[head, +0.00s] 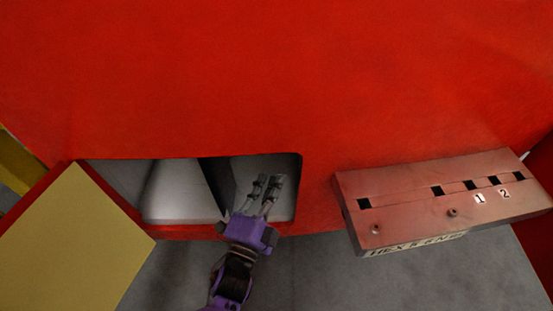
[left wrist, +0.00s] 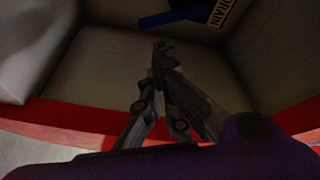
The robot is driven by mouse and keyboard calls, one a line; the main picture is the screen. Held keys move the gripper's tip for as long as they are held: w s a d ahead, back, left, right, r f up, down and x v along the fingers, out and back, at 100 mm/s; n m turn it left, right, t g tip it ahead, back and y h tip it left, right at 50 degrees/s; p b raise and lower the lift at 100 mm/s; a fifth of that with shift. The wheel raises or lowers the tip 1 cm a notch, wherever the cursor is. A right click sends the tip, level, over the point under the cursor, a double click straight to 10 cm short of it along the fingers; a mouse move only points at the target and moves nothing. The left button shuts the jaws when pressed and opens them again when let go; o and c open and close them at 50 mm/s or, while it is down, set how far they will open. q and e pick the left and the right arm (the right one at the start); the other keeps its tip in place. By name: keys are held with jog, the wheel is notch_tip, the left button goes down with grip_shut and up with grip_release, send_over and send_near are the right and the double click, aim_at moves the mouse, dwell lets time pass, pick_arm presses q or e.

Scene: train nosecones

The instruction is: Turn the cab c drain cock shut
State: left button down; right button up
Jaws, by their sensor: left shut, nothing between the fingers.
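My left gripper (head: 267,183) reaches into the right part of an open recess in the red nosecone; its fingers are shut and empty. In the left wrist view the closed fingertips (left wrist: 160,50) point toward the back of the recess. A blue bar (left wrist: 185,16), which looks like the drain cock's handle, shows at the top edge, beyond the fingertips and apart from them in the picture. The rest of the cock is out of frame, and the cab letter cannot be read. My right gripper is not in view.
A dark divider (head: 214,183) splits the recess (head: 298,170). A yellow-faced open door (head: 70,245) stands at the left. A red slotted box (head: 410,205) with labels 1 and 2 juts out at the right. The red lip (left wrist: 75,117) runs below the fingers.

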pick_arm(q)
jog(key=x, duration=0.9)
jog(key=shift+w+f+p, duration=0.15)
jog(key=shift+w+p, duration=0.15)
jog(key=shift+p, duration=0.15)
jog(key=shift+a+f+m+g, duration=0.3)
jog(key=shift+a+f+m, duration=0.15)
jog(key=shift+m, duration=0.25)
